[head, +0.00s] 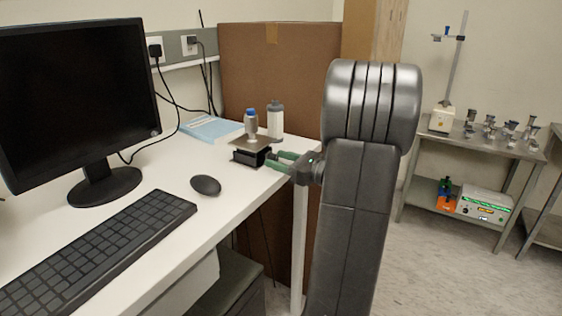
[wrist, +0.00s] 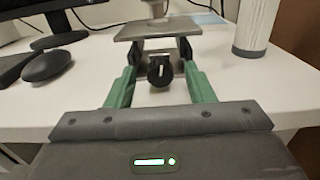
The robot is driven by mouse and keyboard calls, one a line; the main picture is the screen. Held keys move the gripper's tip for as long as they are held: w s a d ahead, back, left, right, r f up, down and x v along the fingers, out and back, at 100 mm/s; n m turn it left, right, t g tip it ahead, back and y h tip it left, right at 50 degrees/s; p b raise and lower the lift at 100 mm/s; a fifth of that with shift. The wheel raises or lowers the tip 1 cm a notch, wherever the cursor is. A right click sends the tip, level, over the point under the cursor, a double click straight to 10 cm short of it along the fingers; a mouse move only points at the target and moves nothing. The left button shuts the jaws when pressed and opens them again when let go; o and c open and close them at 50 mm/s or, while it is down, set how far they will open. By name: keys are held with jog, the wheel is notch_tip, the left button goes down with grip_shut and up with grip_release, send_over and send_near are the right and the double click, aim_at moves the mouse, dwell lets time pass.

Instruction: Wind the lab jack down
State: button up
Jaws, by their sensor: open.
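The lab jack (head: 252,143) stands on the white desk near its right end, its square metal top plate (wrist: 157,30) raised above the base. A small bottle with a blue cap (head: 251,126) stands on the plate; the wrist view shows only its lower part. The jack's black knob (wrist: 160,70) faces my gripper. My gripper (wrist: 160,72) is open, its green fingers pointing at the jack with the knob between their dark tips. I cannot tell whether the tips touch the knob. In the head view my gripper (head: 265,160) reaches in from the right.
A white cylindrical bottle (head: 275,121) stands right of the jack. A blue book (head: 212,130) lies behind it. A mouse (head: 206,185), keyboard (head: 95,255) and monitor (head: 75,100) occupy the left. A cardboard box (head: 270,75) stands behind the desk.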

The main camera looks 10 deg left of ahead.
jog(key=c, duration=1)
jog(key=shift+f+n+b, duration=0.2)
jog(key=shift+n+b, duration=0.5)
jog(key=shift+n, duration=0.1)
jog(key=shift+r+n+b, duration=0.15)
jog(key=shift+n+b, duration=0.2)
jog(key=shift+n, duration=0.45)
jog(key=o, duration=1)
jog(key=p+v, duration=0.1)
jog(key=v, duration=1.3)
jog(key=shift+a, duration=0.1)
